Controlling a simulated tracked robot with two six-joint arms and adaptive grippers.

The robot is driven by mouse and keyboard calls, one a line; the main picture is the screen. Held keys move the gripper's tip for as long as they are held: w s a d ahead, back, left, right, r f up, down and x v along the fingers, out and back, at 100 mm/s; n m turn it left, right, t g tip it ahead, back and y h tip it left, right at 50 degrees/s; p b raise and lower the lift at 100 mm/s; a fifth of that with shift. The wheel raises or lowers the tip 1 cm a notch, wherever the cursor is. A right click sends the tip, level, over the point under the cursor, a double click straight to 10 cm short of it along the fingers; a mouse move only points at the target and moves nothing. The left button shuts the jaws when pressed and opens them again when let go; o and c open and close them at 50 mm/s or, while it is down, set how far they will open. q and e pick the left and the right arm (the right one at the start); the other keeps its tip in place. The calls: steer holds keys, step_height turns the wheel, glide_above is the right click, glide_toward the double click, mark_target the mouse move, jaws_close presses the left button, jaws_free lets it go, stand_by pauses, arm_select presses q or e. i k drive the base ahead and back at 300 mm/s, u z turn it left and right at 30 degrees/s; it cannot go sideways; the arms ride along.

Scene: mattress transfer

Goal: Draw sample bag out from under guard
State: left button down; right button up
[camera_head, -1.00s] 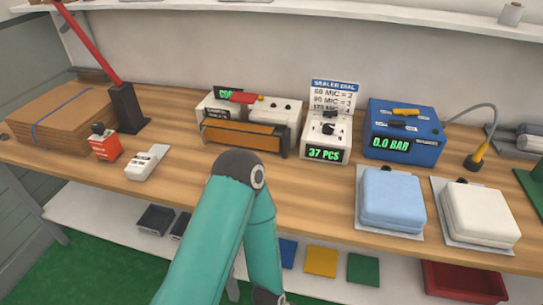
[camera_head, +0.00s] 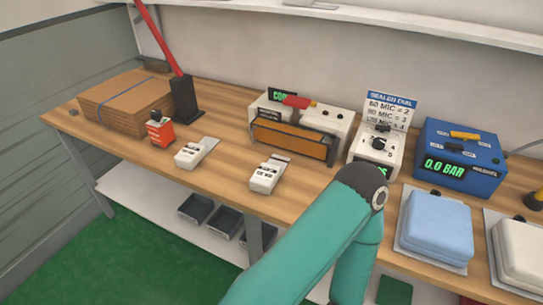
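The sealer (camera_head: 335,125) is a white box with a red handle and a green display, at the back middle of the bench. Its guard (camera_head: 290,140) appears to be the orange-brown panel in a dark frame across its front. I cannot make out a sample bag under or near it. One teal arm of mine rises from the bottom, its dark elbow joint in front of the white sealer-dial unit (camera_head: 375,152), partly hiding that unit's display. Neither gripper shows in this view.
Two small white devices (camera_head: 196,152) (camera_head: 267,175) lie along the bench front. A red box (camera_head: 160,130), cardboard stack (camera_head: 125,103) and black post (camera_head: 185,100) stand left. A blue pressure unit (camera_head: 458,158), blue cushion (camera_head: 436,222) and white cushion (camera_head: 522,250) are right.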

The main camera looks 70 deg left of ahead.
mark_target(265, 179)
steer(key=u, duration=0.1)
steer(key=k, duration=1.5)
steer(key=u, duration=0.8)
steer(key=i, duration=1)
